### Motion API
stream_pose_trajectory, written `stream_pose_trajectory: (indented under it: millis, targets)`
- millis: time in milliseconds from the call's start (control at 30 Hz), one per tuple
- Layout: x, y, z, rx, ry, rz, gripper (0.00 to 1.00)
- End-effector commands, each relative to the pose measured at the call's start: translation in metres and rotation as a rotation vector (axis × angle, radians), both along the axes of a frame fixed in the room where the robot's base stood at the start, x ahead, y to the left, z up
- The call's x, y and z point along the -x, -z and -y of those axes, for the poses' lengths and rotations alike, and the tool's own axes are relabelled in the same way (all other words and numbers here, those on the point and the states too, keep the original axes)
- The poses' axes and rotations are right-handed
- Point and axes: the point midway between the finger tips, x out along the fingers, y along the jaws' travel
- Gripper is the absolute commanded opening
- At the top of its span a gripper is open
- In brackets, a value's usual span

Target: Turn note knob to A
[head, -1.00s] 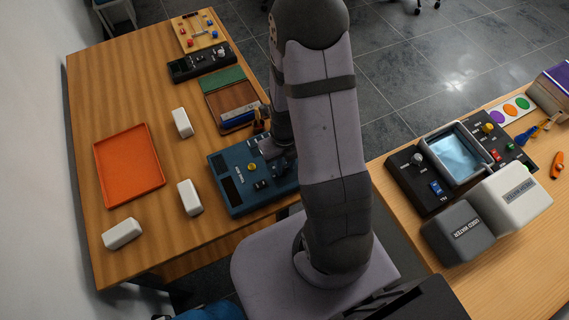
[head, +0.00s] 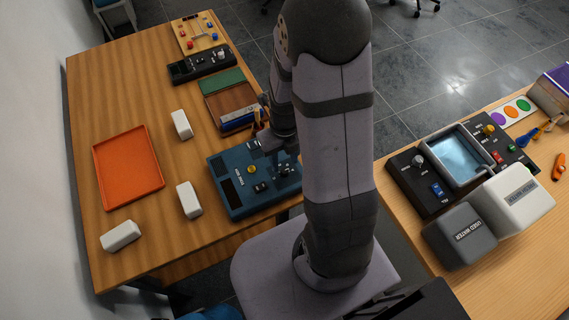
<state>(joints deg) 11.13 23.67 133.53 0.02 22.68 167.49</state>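A blue instrument box (head: 226,204) lies near the right edge of the left table. It carries a dark display (head: 233,189), a yellow knob (head: 252,169), a small black switch (head: 260,187) and a dark knob (head: 283,170) toward its right. The lettering is too small to read, so I cannot tell which knob is the note knob or where it points. My gripper (head: 275,154) is over the upper right part of the box, close to the dark knob. My arm partly hides the fingers and the box's right end. I cannot tell whether the fingers touch anything.
An orange tray (head: 97,184) and white blocks (head: 189,199) lie left of the box. A brown tray (head: 217,112) with blue items and a black device (head: 202,64) are behind it. The right table holds a water-bath instrument (head: 405,178) and two containers (head: 461,236).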

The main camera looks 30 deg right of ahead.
Motion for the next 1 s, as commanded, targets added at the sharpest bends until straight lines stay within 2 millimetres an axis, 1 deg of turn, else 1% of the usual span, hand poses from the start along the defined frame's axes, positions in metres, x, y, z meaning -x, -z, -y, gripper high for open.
stream_pose_trajectory:
  millis: [133, 333, 867, 1000]
  targets:
    - [-0.001, -0.016, 0.0, 0.001, 0.0, 0.004, 0.38]
    - [0.0, -0.027, 0.0, 0.0, 0.0, 0.001, 0.38]
    - [0.0, -0.029, 0.0, 0.0, -0.004, 0.0, 0.38]
    - [0.0, -0.029, 0.0, 0.0, -0.063, 0.0, 0.38]
